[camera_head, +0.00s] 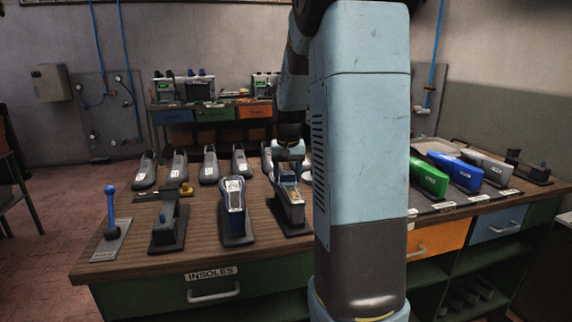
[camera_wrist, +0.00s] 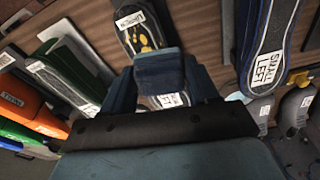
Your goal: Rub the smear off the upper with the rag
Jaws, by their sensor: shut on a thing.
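My gripper (camera_wrist: 160,82) is shut on a dark blue folded piece (camera_wrist: 158,68) that looks like the rag. In the head view my gripper (camera_head: 289,165) is low over a dark upper on a labelled last (camera_head: 294,208), right of the blue one. In the wrist view this upper (camera_wrist: 129,19) shows beyond the held piece, with yellow patches (camera_wrist: 143,37) that look like the smear. The gripper hides its middle. I cannot tell whether the held piece touches it. A blue upper on the small last (camera_wrist: 262,45) stands beside it; it also shows in the head view (camera_head: 235,200).
A lever with a blue knob (camera_head: 111,205) and a dark press-like fixture (camera_head: 168,225) stand at the left of the wooden table (camera_head: 130,209). Several grey shoes (camera_head: 179,168) line its back. Green (camera_head: 428,178) and blue (camera_head: 457,172) blocks stand at right.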

